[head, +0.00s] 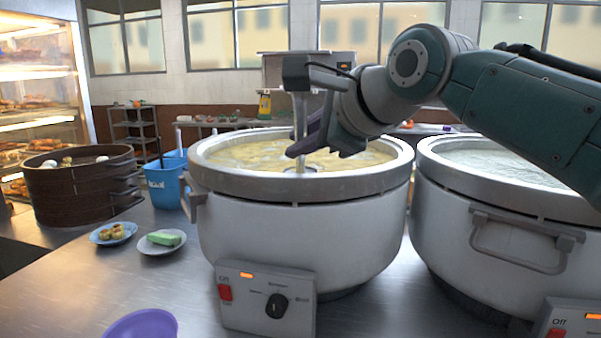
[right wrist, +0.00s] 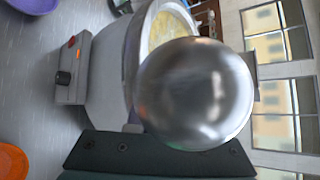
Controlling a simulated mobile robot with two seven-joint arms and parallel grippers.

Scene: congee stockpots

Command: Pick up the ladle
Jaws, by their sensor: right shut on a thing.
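My right gripper (head: 312,142) reaches in from the right over the near stockpot (head: 300,235). It is shut on the ladle (head: 300,125), whose upright silver handle shows at its fingers. The lower end of the ladle is at the surface of the pale yellow congee (head: 250,153), inside the rim. In the right wrist view a large shiny rounded metal surface (right wrist: 195,95) is very close to the camera; I cannot tell which part it is. It hides the fingers and much of the pot. My left gripper is not in view.
A second stockpot (head: 480,225) stands close on the right. A brown steamer (head: 82,188), a blue container (head: 165,180), two small plates of food and a purple bowl (head: 143,324) are on the left. The steel counter between the plates and bowl is clear.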

